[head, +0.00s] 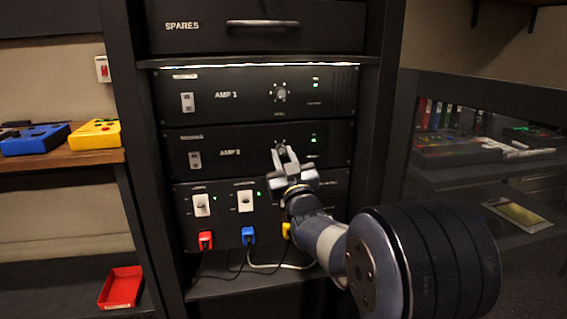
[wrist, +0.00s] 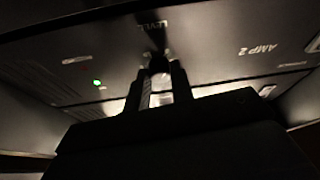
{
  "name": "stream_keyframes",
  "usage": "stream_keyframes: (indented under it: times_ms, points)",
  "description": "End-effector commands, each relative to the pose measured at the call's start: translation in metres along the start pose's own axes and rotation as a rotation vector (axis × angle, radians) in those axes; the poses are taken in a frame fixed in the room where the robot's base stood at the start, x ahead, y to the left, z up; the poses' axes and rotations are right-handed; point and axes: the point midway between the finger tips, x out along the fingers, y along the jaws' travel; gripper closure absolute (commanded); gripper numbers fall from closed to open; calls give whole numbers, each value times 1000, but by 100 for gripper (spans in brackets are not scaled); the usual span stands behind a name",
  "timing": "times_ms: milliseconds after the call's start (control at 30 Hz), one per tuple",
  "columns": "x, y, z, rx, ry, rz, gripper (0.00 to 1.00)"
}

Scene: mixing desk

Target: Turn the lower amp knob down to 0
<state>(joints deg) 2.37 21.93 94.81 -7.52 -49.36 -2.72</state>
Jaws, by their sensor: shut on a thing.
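The lower amp, labelled AMP 2 (head: 240,163), is a black rack unit below AMP 1 (head: 240,95). Its knob (head: 280,147) sits right of the label, mostly hidden behind the fingertips of my gripper (head: 287,156). My gripper reaches up to the panel from below right and is shut on the knob. In the wrist view, the AMP 2 panel (wrist: 205,50) appears upside down, and the fingers of my gripper (wrist: 158,72) close around the dark knob below the LEVEL mark. The knob's pointer and scale cannot be read.
AMP 1's knob (head: 280,92) is just above. A lower unit has two switches and red (head: 205,240), blue (head: 248,236) and yellow plugs with hanging cables. A SPARES drawer (head: 262,23) is at the top. Shelves with pedals stand left; a glass-fronted cabinet stands right.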

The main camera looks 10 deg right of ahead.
Motion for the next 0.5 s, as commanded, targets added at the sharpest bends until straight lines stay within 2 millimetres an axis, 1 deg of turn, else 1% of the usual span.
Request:
stream_keyframes:
  times_ms: [167, 200, 433, 467, 500]
  points:
    - [0, 0, 0, 0, -2, 0, 100]
    - [0, 0, 0, 0, -2, 0, 77]
    - [0, 0, 0, 1, -2, 0, 58]
    - [0, 0, 0, 1, -2, 0, 56]
    - [0, 0, 0, 1, -1, 0, 56]
